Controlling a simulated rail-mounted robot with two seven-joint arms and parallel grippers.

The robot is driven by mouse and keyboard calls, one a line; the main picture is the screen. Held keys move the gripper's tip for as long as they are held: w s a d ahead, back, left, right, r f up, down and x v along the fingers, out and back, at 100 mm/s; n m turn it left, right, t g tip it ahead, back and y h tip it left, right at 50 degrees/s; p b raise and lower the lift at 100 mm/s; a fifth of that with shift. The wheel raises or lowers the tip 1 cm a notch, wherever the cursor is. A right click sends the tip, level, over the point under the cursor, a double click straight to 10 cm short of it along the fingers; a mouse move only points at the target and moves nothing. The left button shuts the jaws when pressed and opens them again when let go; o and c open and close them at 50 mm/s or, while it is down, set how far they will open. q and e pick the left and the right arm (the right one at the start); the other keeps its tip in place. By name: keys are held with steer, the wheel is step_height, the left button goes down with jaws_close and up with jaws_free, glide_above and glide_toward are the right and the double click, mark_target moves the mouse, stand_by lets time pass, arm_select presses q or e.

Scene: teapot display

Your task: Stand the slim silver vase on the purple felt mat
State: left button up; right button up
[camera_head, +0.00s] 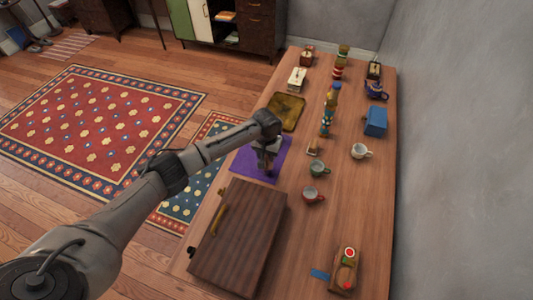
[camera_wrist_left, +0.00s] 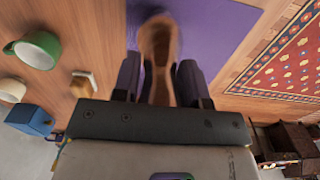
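The purple felt mat (camera_head: 243,164) lies on the wooden table below my left gripper (camera_head: 267,163). It also shows in the left wrist view (camera_wrist_left: 208,30). In that wrist view a slim, glossy vase (camera_wrist_left: 160,58) with brown reflections is between the fingers of my left gripper (camera_wrist_left: 160,82). The fingers appear closed against its two sides. Its far end is over the mat; I cannot tell whether it touches the felt. In the head view the gripper and arm mostly hide the vase. My right gripper is not in view.
A dark wooden case (camera_head: 240,240) lies in front of the mat. The table's left edge is close.

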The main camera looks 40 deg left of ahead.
arm_select(q)
steer(key=o, duration=0.4)
step_height(320, 180, up, 12)
steer(key=shift+r+p, duration=0.15)
steer(key=shift+p, duration=0.95)
